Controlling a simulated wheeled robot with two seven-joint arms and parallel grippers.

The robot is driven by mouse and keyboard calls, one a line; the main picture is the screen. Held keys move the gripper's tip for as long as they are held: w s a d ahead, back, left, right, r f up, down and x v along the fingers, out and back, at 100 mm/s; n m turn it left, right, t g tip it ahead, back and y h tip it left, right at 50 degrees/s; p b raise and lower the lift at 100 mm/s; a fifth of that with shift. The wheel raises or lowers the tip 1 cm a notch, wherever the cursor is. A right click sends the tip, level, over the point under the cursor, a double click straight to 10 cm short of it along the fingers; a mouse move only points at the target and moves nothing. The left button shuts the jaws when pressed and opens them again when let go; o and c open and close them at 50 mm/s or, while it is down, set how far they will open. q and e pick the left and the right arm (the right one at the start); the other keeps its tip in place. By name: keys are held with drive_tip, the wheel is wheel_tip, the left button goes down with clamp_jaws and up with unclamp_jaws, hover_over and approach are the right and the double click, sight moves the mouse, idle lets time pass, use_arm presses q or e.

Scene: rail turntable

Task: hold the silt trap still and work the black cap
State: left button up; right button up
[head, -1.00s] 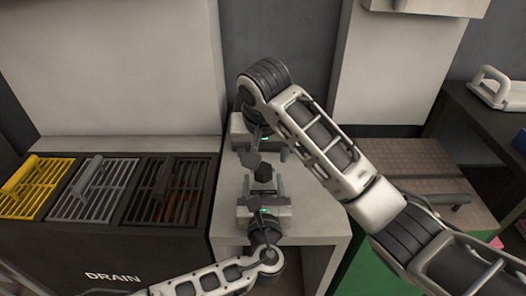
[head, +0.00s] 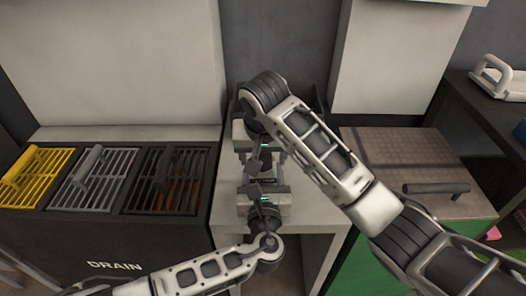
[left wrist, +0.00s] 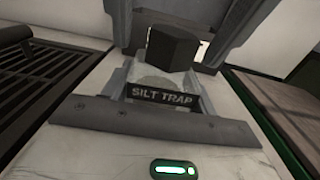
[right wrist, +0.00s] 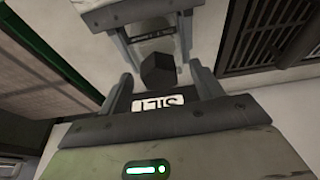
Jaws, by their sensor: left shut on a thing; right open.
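The silt trap (left wrist: 160,96), a pale fitting with a dark lettered label, stands on the light plinth. My left gripper (head: 264,188) is shut on it, one finger on each side, from the near side. The black cap (left wrist: 173,47) is a dark faceted block on top of the trap; it also shows in the right wrist view (right wrist: 158,71). My right gripper (head: 267,160) is open at the far side, facing the cap, with its fingers to either side of it. I cannot tell whether they touch it. In the head view the grippers mostly hide cap and trap.
To the left is a drain bench with yellow (head: 38,172), grey (head: 98,178) and dark (head: 170,182) grates. To the right is a green cabinet (head: 400,262) with a brown top and dark bar handle (head: 436,188). My right arm crosses above the cabinet's near left part.

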drive_tip(key=c, duration=1.2)
drive_tip(key=shift+c, duration=0.3)
drive_tip(key=n, duration=0.3)
drive_tip(key=n+y, duration=0.1)
drive_tip(key=n, duration=0.2)
drive_tip(key=shift+d+g+y, duration=0.15)
drive_tip(key=shift+g+y, duration=0.15)
drive_tip(key=n, duration=0.3)
drive_tip(key=shift+w+d+n+g+y, duration=0.1)
drive_tip(key=shift+n+g+y, duration=0.2)
drive_tip(key=shift+y, duration=0.1)
drive_tip(key=shift+n+g, duration=0.3)
drive_tip(key=shift+n, duration=0.9)
